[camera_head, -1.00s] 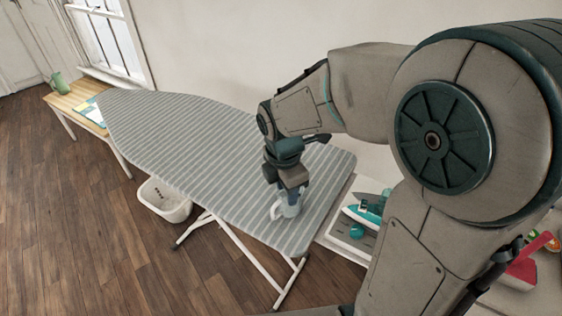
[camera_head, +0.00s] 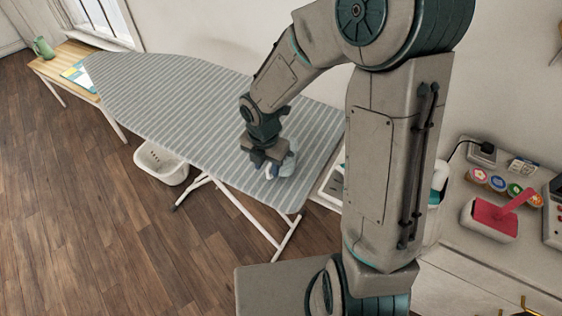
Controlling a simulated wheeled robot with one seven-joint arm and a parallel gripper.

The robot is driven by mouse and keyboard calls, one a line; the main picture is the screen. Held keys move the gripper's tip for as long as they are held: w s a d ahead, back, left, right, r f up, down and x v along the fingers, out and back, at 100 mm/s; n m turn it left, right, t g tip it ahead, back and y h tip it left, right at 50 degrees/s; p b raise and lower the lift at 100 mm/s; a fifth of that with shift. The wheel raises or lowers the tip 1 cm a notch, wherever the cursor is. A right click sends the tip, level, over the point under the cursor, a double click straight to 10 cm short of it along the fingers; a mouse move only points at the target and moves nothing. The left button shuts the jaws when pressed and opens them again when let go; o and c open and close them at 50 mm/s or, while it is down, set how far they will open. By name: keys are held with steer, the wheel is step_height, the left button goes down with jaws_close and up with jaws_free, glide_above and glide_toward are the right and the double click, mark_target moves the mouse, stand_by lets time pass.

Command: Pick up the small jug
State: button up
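A small pale blue-grey jug (camera_head: 287,166) with a whitish handle is at the right part of the striped ironing board (camera_head: 190,110). My gripper (camera_head: 266,166) points down at the jug's left side, by the handle, and partly covers it. The fingers are small and dark here, so I cannot tell whether they are open or shut on the jug. I also cannot tell whether the jug touches the board. A green jug (camera_head: 42,47) stands far away on the wooden table at the upper left.
The wooden table (camera_head: 62,52) carries coloured papers (camera_head: 80,75). A white basket (camera_head: 160,163) sits on the floor beneath the board. A side counter (camera_head: 455,215) at right holds a red object (camera_head: 490,220) and several round coloured items. Most of the board is clear.

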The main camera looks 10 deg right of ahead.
steer(key=shift+s+d+f, duration=0.1)
steer(key=shift+d+f, duration=0.05)
steer(key=shift+f, duration=2.4)
jaws_close()
